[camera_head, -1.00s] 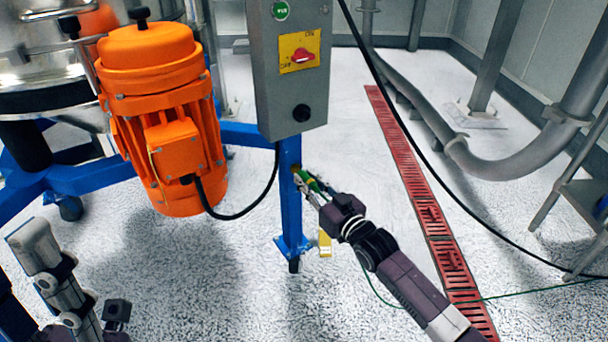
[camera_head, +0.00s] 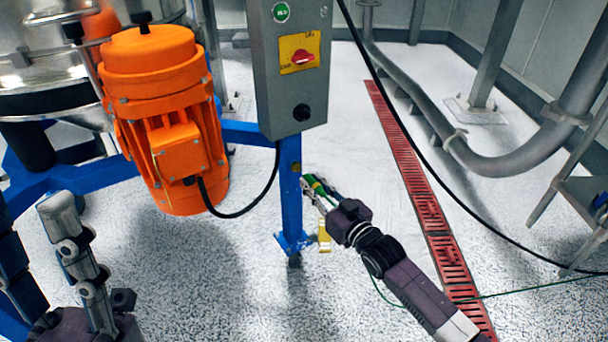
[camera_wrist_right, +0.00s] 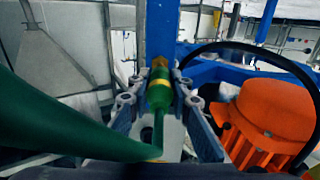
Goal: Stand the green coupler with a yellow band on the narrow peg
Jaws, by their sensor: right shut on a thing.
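My right gripper (camera_head: 311,189) is shut on the green coupler (camera_head: 319,187), just right of the blue upright leg. In the right wrist view the green coupler with its yellow band (camera_wrist_right: 159,92) sits between the two fingers, pointing away from the wrist towards the blue post. A green hose or cord (camera_wrist_right: 70,125) trails from it across the left of that view. A small brass-coloured part shows just beyond the coupler; whether it touches cannot be told. The narrow peg cannot be made out for sure. My left gripper (camera_head: 85,270) is at the lower left, its jaw state unclear.
The blue leg (camera_head: 291,205) stands close to the right gripper, under a grey control box (camera_head: 288,95). A large orange motor (camera_head: 165,120) with a black cable is to the left. A red floor grate (camera_head: 415,180) and open floor lie to the right.

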